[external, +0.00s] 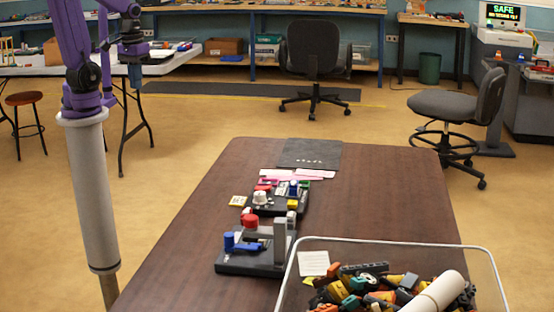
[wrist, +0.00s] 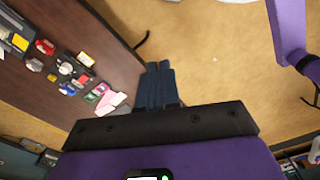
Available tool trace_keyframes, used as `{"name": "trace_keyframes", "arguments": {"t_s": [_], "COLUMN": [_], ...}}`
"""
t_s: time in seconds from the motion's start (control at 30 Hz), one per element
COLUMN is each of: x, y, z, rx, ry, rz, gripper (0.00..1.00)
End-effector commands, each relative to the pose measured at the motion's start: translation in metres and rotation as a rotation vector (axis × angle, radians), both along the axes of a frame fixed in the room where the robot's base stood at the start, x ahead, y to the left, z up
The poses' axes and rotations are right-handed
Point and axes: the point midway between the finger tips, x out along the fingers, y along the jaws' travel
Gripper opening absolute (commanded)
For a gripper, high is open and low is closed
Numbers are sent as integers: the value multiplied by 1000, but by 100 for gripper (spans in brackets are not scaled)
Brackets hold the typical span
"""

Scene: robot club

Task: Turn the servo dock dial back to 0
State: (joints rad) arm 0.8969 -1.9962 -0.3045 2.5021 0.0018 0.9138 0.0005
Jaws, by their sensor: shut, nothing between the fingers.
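A black device with a white knob (external: 261,198) and coloured blocks sits mid-table. I cannot tell which one is the servo dock, and no dial reading is legible. The white knob also shows in the wrist view (wrist: 65,68). My gripper (external: 135,82) is high at the upper left, off the table and well away from the devices. In the wrist view its dark blue fingers (wrist: 155,82) are together with nothing between them.
A clear bin (external: 490,262) full of coloured parts, with a white roll, stands at the table's front right. Pink cards and a dark mat (external: 310,152) lie behind the devices. The brown table (external: 390,190) is bare on the right.

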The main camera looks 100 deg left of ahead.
Motion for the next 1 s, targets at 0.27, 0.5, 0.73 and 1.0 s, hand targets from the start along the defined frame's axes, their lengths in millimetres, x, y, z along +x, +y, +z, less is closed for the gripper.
{"name": "trace_keyframes", "arguments": {"t_s": [0.27, 0.5, 0.73, 1.0], "x": [28, 96, 165, 244], "y": [13, 33, 38, 23], "z": [1, -2, -11, -30], "rx": [-1, 1, 4, 10], "ry": [4, 12, 18, 25], "rz": [-201, -665, -1117, -1649], "gripper": [59, 59, 59, 59]}}
